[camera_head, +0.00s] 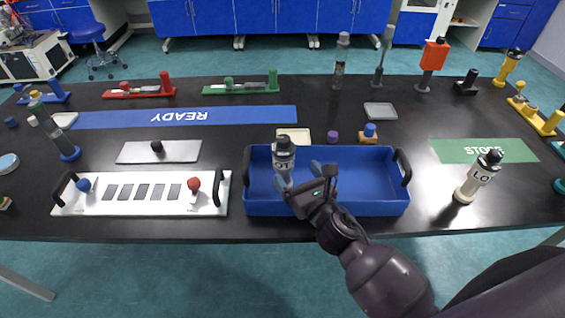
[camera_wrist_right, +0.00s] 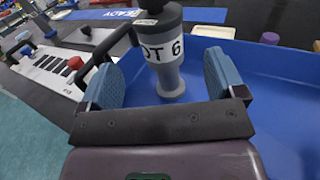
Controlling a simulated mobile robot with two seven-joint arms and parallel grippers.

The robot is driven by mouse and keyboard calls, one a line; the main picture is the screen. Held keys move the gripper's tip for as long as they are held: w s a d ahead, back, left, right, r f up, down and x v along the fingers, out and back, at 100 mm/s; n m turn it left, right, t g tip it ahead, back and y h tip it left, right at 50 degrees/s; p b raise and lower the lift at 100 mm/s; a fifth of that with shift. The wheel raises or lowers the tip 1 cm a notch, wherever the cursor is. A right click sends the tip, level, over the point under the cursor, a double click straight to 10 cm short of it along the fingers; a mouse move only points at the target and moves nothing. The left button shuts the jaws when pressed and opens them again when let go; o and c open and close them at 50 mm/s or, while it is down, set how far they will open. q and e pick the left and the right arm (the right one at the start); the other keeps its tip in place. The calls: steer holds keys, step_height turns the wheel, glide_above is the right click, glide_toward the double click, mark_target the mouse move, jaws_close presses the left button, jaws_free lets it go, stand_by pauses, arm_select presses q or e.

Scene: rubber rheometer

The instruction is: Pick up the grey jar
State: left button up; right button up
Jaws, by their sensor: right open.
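The grey jar (camera_head: 284,158) has a black cap and a white label with dark lettering. It stands upright inside the blue tray (camera_head: 375,209), toward the tray's left end. My right gripper (camera_head: 299,176) is open, over the tray, with its blue fingers pointing at the jar. In the right wrist view the grey jar (camera_wrist_right: 165,62) stands ahead, between the two blue fingers of the gripper (camera_wrist_right: 163,75), with a visible gap to the right finger. My left gripper is not in view.
A cream jar (camera_head: 474,183) with a black cap leans on the table right of the tray. A white panel (camera_head: 130,208) with handles and red and blue knobs lies left of the tray. The tray's black handles (camera_head: 403,167) rise at both ends. The tray's right half is empty.

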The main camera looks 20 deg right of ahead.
mark_target(288, 162)
steer(key=shift+w+a, duration=0.2)
steer(key=shift+w, duration=1.05)
steer(key=shift+w+a, duration=0.2)
steer(key=shift+w, duration=1.1)
steer(key=shift+w+a, duration=0.2)
steer(key=shift+w, duration=1.05)
steer(key=c, duration=1)
